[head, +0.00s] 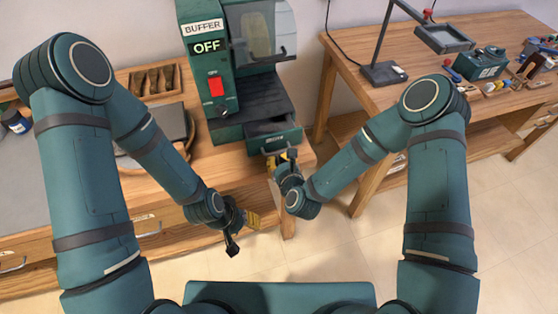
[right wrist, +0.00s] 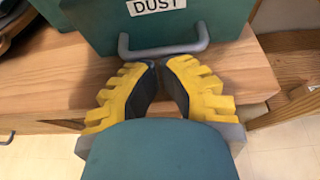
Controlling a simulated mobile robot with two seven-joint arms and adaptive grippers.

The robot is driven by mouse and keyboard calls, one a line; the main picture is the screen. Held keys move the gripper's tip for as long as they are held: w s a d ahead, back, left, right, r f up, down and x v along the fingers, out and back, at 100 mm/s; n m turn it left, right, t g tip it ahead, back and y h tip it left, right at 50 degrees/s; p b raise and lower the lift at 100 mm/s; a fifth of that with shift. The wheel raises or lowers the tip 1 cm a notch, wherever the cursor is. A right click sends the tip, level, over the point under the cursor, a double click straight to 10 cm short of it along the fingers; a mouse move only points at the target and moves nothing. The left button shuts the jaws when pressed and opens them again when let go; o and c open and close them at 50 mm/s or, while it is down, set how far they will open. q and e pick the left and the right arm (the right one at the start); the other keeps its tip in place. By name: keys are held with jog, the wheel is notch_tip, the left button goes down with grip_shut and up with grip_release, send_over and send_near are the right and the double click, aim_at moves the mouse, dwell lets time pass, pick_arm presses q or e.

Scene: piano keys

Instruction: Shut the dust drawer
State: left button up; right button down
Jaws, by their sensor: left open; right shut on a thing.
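The dust drawer (head: 280,144) is at the base of the green buffer machine (head: 209,65). It stands partly pulled out, with its dark inside showing from above. In the right wrist view the green drawer front (right wrist: 106,28) carries a DUST label (right wrist: 156,5) and a grey bar handle (right wrist: 166,51). My right gripper (head: 280,158) is at the drawer front. Its yellow-backed fingers (right wrist: 160,66) are shut on the handle, their dark tips close together at the bar. My left gripper (head: 244,233) is open and empty, low in front of the bench, apart from the drawer.
The machine has an OFF sign, a red switch (head: 216,86) and a clear shield (head: 262,32). The wooden bench (head: 222,165) holds a tray (head: 157,81) at left. A second table (head: 345,82) with a lamp and tools stands at right. Open floor lies between.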

aim_at(274, 145)
jog(key=w+b, duration=0.1)
jog(key=w, duration=0.1)
jog(key=w+a, duration=0.1)
jog(key=w, duration=0.1)
jog(key=w+a+b, duration=0.1)
jog(key=w, duration=0.1)
jog(key=shift+w+f+b, duration=0.15)
jog(key=shift+w+b, duration=0.15)
jog(key=shift+b, duration=0.05)
pick_arm(q)
jog(key=f, duration=0.2)
jog(key=shift+s+f, duration=0.2)
jog(key=shift+f, duration=0.1)
pick_arm(e)
jog(key=shift+w+r, duration=0.15)
jog(key=shift+r, duration=0.05)
